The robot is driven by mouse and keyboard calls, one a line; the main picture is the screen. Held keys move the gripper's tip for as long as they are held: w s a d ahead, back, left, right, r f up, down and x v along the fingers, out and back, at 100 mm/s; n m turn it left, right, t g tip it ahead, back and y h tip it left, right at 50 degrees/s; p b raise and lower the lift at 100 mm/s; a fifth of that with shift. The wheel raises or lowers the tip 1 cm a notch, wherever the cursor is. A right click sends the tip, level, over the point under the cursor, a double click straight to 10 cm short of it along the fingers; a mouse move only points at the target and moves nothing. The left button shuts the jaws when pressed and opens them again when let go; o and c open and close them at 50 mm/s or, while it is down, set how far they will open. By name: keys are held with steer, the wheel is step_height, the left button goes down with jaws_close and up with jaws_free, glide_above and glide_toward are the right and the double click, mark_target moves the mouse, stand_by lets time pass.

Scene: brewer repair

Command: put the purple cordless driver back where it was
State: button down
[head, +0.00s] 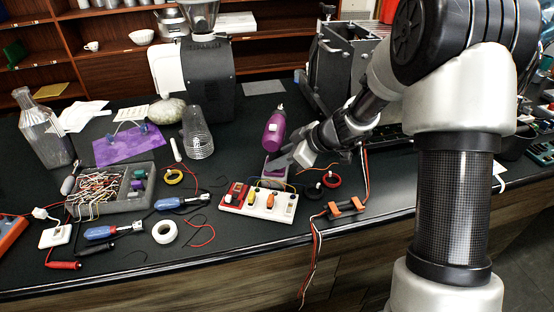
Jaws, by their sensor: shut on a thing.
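The purple cordless driver (273,131) is near the middle of the head view, upright and slightly tilted, its small light tip pointing up. A second purple part, its lower end, shows below my gripper. My gripper (282,163) comes in from the right and is shut on the driver at its lower part. The fingers hide part of the driver. I cannot tell whether its lower end touches the black counter or hangs just above it.
A white board with coloured parts (259,203) lies just in front of the driver. A ribbed glass (198,134) stands to its left, and a grinder (208,78) behind. Tape rings, loose wires and a grey parts tray (148,192) crowd the front. Bare counter shows between glass and driver.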

steer(key=c, duration=1.4)
jaws_free()
steer(key=shift+c, duration=0.2)
steer(key=shift+r, duration=0.1)
